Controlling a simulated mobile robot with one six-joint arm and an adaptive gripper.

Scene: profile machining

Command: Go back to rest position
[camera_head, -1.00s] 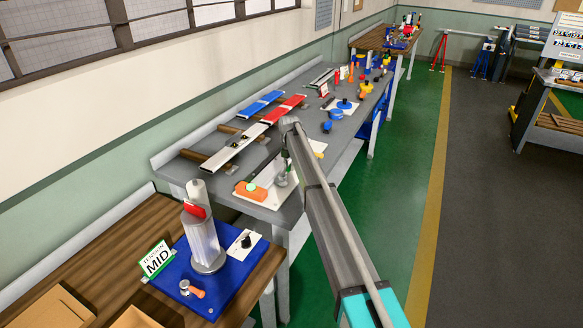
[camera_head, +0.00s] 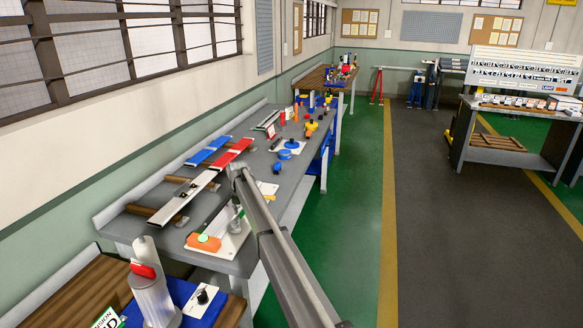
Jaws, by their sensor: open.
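My grey arm reaches up from the bottom over the long grey workbench (camera_head: 232,265). My gripper (camera_head: 237,221) hangs below the arm's far end, small and partly hidden by the arm. It is open, and I see nothing held in it. It is over or near a white plate (camera_head: 232,246) at the bench's near end. An orange block with a green button (camera_head: 204,242) lies on that plate's left side.
Red, blue and white profiles (camera_head: 207,152) lie along the bench. A blue mat (camera_head: 208,314) with a grey cylindrical device (camera_head: 153,300) is on the near wooden table. The green floor (camera_head: 345,250) right of the bench is clear. A rack (camera_head: 500,125) stands far right.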

